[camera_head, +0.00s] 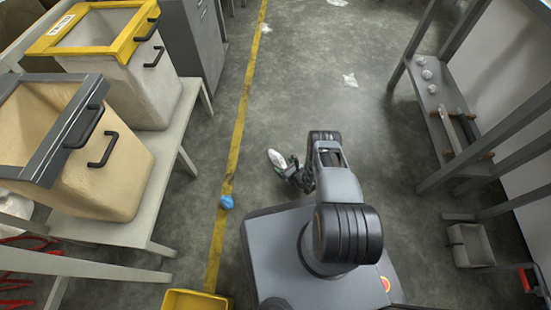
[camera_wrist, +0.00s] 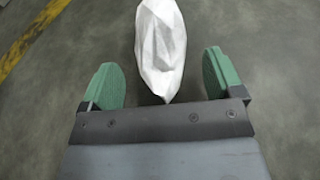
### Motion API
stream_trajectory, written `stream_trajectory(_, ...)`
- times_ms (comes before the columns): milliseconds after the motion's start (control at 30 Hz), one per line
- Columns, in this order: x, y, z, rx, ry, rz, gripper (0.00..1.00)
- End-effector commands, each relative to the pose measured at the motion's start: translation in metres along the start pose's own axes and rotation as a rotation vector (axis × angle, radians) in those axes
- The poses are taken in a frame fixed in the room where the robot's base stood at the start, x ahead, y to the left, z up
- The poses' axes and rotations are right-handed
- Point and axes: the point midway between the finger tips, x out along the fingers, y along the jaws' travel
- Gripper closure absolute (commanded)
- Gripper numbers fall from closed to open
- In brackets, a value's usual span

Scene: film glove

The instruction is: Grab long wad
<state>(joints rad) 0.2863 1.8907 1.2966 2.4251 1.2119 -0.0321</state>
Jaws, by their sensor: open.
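The long wad (camera_wrist: 160,45) is a white, crumpled, elongated piece on the grey floor. In the wrist view it lies lengthwise at the top centre, its near tip between the lines of my two green fingers and its far end cut off by the frame. My gripper (camera_wrist: 160,80) is open, with a finger on each side and clear gaps to the wad. In the head view the wad (camera_head: 277,159) shows just beyond my gripper (camera_head: 292,172), left of my arm. My gripper partly hides its near end there.
A blue wad (camera_head: 226,202) lies on the yellow floor line (camera_head: 232,150). Several white scraps, one of them here (camera_head: 350,80), lie farther off. Bins (camera_head: 120,95) stand on a bench (camera_head: 195,125) at left. A yellow box (camera_head: 195,300) is at bottom. A rack (camera_head: 440,120) stands at right.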

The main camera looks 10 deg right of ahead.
Motion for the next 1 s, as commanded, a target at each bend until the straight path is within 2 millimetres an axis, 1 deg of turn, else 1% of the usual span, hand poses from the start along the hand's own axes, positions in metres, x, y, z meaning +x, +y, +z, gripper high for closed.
stream_trajectory(33,0.0052,0.0007,-0.0033,0.000,-0.001,-0.001,0.13)
stream_trajectory(100,0.0083,0.0008,-0.0043,0.002,-0.001,-0.004,0.13)
stream_trajectory(367,0.0100,0.0021,-0.0032,0.001,0.000,-0.003,0.14)
stream_trajectory(900,0.0095,0.0013,-0.0033,0.002,0.000,-0.005,0.66)
stream_trajectory(1000,0.0096,0.0012,-0.0032,0.002,-0.001,-0.005,0.67)
